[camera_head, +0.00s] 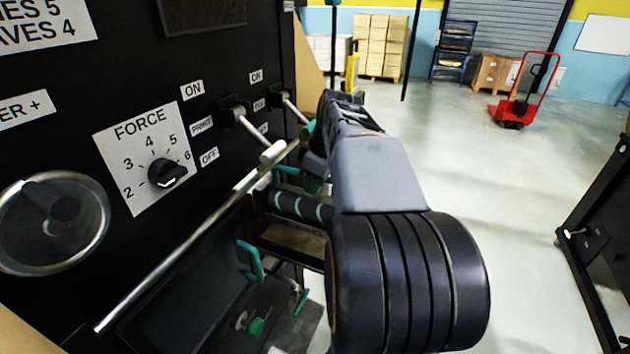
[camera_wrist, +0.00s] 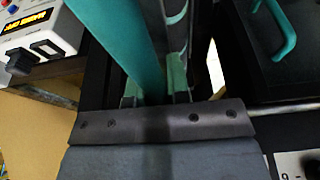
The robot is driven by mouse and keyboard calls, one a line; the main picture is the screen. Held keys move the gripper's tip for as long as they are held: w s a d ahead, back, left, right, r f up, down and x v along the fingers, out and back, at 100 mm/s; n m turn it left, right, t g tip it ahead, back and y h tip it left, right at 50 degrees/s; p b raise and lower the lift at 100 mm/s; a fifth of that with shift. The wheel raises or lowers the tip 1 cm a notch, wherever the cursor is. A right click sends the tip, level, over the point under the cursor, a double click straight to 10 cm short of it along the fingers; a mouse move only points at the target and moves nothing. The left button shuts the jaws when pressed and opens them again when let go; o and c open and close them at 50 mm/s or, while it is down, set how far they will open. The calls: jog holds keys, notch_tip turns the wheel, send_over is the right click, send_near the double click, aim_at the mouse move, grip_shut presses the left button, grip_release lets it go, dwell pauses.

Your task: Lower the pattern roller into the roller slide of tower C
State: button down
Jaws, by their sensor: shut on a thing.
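My gripper (camera_wrist: 155,95) shows at its base in the wrist view, with green finger parts close in front of its dark screwed plate. It is shut on the pattern roller (camera_wrist: 176,42), seen end-on as a grey and teal patterned strip beside a broad teal band. In the head view my arm hides most of the gripper and what it holds. A dark roller with pale teal bands (camera_head: 288,204) shows left of my arm; I cannot tell if it is the held one. No slide lettered C is readable, and the contact between roller and slide is hidden.
A black machine panel with a FORCE dial (camera_head: 167,173) and a handwheel (camera_head: 50,222) stands close on the left. A metal bar (camera_head: 185,245) juts out before it. A control box (camera_wrist: 40,35) shows in the wrist view. A red pallet truck (camera_head: 520,95) stands on open floor behind.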

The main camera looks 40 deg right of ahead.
jog(key=shift+f+b, duration=2.85)
jog(key=shift+f, duration=0.85)
jog(key=c, duration=1.1)
grip_release()
jog(key=shift+o, duration=0.4)
jog(key=shift+f, duration=0.15)
jog(key=shift+r+p, duration=1.4)
jog(key=shift+r, duration=0.45)
jog(key=s+d+r, duration=0.1)
jog(key=s+d, duration=0.2)
jog(key=s, duration=0.4)
jog(key=s+d+r, duration=0.1)
jog(key=s+d, duration=0.3)
jog(key=s, duration=0.3)
jog(key=shift+d, duration=0.3)
